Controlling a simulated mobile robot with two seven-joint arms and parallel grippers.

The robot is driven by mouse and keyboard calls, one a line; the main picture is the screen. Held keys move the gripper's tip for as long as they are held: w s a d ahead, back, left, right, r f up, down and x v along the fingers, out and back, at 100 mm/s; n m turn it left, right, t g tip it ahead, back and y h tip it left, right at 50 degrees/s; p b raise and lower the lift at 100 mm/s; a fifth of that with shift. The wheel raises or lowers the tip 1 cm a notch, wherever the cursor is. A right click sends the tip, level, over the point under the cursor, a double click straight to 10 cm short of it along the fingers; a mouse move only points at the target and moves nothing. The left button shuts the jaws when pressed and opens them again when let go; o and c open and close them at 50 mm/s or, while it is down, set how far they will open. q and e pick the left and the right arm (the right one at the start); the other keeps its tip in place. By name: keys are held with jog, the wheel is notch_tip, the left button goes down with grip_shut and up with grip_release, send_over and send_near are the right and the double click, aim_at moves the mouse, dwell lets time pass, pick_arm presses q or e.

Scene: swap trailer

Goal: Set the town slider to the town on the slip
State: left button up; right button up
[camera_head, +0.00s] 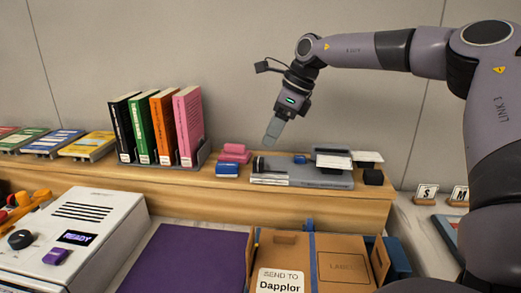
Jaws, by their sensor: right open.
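The slip (281,281) reads "SEND TO Dapplor" and lies on the brown box at the bottom middle. A low grey device (305,179) sits on the wooden shelf. It has a small blue piece (300,159) on top, a dark round part at its left end and a pale strip along its front. The blue piece may be the town slider; I cannot tell, and no town names are readable. My right gripper (272,135) is open and empty, pointing down just above the device's left end, apart from it. My left gripper is out of view.
Several upright books (160,127) stand in a rack on the shelf. Pink blocks (234,153) and a blue block (227,170) lie left of the device. A white machine (75,235) showing "READY" and a purple mat (190,262) are in front. The wall is close behind the shelf.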

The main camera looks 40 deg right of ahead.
aim_at(259, 159)
jog(key=shift+x, duration=3.7)
